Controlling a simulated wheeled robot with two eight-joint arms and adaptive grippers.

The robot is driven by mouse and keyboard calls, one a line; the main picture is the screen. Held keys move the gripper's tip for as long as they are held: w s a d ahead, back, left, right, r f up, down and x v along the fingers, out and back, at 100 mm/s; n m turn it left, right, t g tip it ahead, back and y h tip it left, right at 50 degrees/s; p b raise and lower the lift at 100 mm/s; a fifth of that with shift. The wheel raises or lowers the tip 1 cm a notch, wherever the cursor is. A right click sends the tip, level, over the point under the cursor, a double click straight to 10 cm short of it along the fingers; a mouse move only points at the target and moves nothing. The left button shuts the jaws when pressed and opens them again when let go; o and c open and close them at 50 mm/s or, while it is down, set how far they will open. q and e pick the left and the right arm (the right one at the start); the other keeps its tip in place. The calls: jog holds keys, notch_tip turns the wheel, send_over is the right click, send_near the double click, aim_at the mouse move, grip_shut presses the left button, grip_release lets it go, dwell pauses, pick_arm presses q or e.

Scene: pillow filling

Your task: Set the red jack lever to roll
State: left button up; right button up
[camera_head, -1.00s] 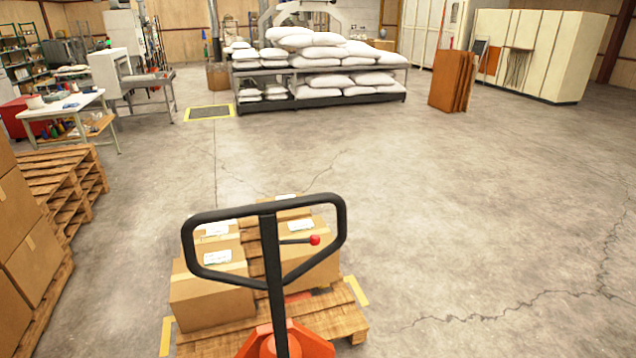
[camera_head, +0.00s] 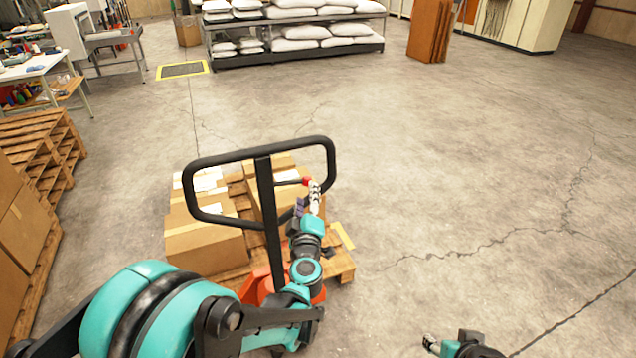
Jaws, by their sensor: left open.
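The pallet jack's black handle loop (camera_head: 258,150) stands upright in the middle of the head view. A thin dark lever with a red knob (camera_head: 306,181) sticks out to the right from the handle's central bar, nearly level. My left gripper (camera_head: 307,198) is open, just below and beside the red knob. One finger shows right of the knob, the other lower and to the left. I cannot tell whether a finger touches the knob. My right gripper (camera_head: 432,344) is at the bottom edge, far from the lever, and its finger gap is unclear.
A wooden pallet (camera_head: 340,262) with cardboard boxes (camera_head: 208,247) stands behind the handle. More wooden pallets (camera_head: 42,145) and boxes are at the left edge. A rack (camera_head: 345,48) of white sacks is at the back. The floor to the right is clear.

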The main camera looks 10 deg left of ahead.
aim_at(306, 184)
pick_arm(q)
jog(key=b+x, duration=0.1)
jog(key=x, duration=0.6)
jog(key=shift+w+a+f+b, duration=0.1)
jog(key=shift+w+b, duration=0.2)
jog(key=shift+w, duration=0.05)
